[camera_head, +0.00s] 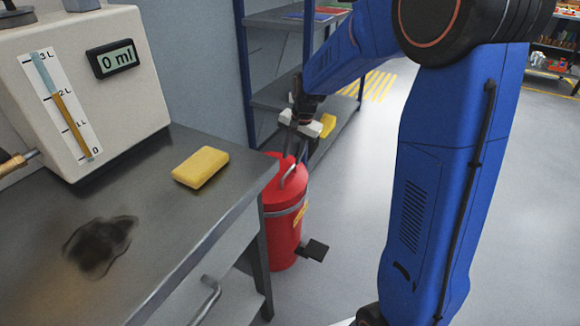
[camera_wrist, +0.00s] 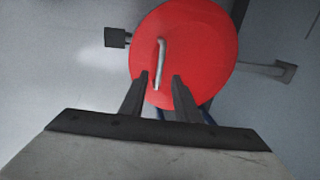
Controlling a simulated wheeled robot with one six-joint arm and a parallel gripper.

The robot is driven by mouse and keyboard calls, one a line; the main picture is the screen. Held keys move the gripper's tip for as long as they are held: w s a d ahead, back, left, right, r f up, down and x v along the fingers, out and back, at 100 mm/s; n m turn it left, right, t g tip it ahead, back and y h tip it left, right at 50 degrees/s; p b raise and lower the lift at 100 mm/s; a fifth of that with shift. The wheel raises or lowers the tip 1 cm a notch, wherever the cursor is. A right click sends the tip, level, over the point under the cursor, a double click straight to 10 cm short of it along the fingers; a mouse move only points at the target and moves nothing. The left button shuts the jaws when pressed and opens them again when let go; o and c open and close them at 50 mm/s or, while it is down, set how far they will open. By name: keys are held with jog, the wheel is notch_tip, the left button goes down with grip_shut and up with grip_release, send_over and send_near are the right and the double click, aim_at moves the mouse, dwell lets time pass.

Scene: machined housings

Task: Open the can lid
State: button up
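A red can (camera_head: 284,240) with a grey band stands on the floor beside the workbench. Its red lid (camera_wrist: 205,45) looks closed and fills the upper middle of the wrist view. A bent grey handle (camera_wrist: 163,62) runs across the lid; it also shows in the head view (camera_head: 291,174). My gripper (camera_wrist: 161,77) is above the lid. Its two dark fingers are apart, with the handle's lower end showing between them near the tips. I cannot tell whether they touch it. The can's dark foot pedal (camera_head: 315,250) sticks out at its lower right.
The metal workbench (camera_head: 180,235) is left of the can, with a yellow sponge (camera_head: 201,167), a dark stain (camera_head: 98,246) and a dispenser (camera_head: 115,80) reading 0 ml. A blue-framed shelf (camera_head: 278,95) stands behind the can. Open floor (camera_head: 345,200) lies to the right.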

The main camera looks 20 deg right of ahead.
aim_at(289, 171)
jog(key=shift+w+a+f, duration=0.15)
jog(key=shift+f, duration=0.85)
jog(key=shift+w+a+f, duration=0.1)
jog(key=shift+f, duration=0.85)
jog(key=shift+w+a+f, duration=0.15)
jog(key=shift+f, duration=0.85)
grip_shut()
